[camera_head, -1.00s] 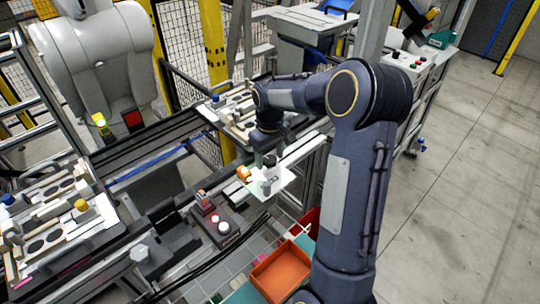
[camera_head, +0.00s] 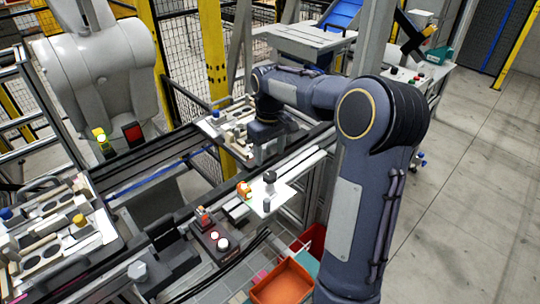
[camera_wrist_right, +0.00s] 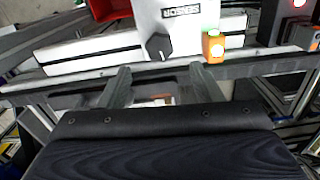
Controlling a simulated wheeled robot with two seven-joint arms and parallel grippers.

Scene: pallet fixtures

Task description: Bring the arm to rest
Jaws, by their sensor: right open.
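My right arm comes in from the right in the head view, bent at its elbow. Its wrist end hangs beside the far fixture pallet (camera_head: 205,122), and the fingers are hard to make out there. In the right wrist view my right gripper (camera_wrist_right: 158,90) has its two fingers apart, with nothing held between them. A white control panel with a black knob (camera_wrist_right: 158,46) and a lit orange button (camera_wrist_right: 213,46) lies beyond the fingertips, apart from them. The knob also shows in the head view (camera_head: 269,177), clear of the gripper. My left gripper is not in view.
Another fixture pallet (camera_head: 62,229) with pale blocks is at the left. A button box (camera_head: 215,240) stands near the rails. An orange bin (camera_head: 284,284) is at the lower middle. A grey machine (camera_head: 100,80) stands at the back left. Open floor lies at the right.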

